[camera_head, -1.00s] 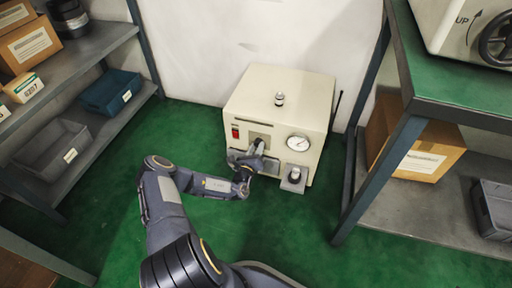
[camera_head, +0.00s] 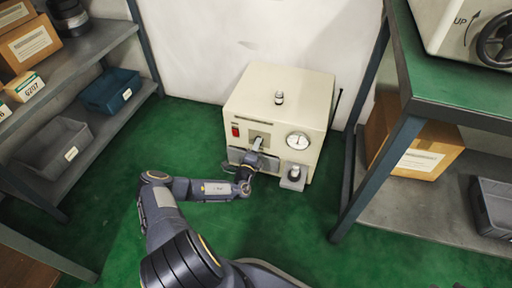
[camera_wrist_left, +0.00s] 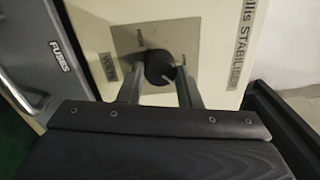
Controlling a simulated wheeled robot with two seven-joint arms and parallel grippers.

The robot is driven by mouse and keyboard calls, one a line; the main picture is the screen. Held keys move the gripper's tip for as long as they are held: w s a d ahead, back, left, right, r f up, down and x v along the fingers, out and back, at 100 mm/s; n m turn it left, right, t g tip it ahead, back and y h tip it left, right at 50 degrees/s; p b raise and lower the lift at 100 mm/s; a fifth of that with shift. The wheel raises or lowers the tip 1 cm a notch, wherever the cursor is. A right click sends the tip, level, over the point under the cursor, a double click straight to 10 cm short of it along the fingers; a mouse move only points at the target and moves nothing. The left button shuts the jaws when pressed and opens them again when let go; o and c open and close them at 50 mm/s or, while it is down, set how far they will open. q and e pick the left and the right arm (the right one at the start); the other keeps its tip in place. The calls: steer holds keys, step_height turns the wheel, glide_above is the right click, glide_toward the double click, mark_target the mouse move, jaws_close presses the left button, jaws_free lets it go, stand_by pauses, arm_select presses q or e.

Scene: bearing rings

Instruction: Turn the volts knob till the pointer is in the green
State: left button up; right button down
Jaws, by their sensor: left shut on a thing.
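The cream stabiliser box (camera_head: 275,95) stands on the green floor against the white wall. Its round white gauge (camera_head: 298,141) is on the front, right of my left gripper; the pointer looks close to upright, and the coloured bands are too small to tell. The black volts knob (camera_wrist_left: 159,67) sits on a grey plate in the left wrist view. My left gripper (camera_wrist_left: 159,75) is shut on the knob, one finger on each side of it. In the head view the left gripper (camera_head: 256,148) hides most of the knob.
A red switch (camera_head: 236,131) is left of the knob. A small metal-topped object (camera_head: 294,175) stands on a ledge below the gauge. A green-topped bench (camera_head: 460,85) is at the right, grey shelves (camera_head: 75,60) at the left. The floor between is clear.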

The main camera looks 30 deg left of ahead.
arm_select(q)
steer(key=shift+d+f+n, duration=0.1)
steer(key=shift+n, duration=0.4)
steer(key=o, duration=1)
steer(key=p+v, duration=0.3)
steer(key=v, duration=0.5)
steer(key=shift+w, duration=0.1)
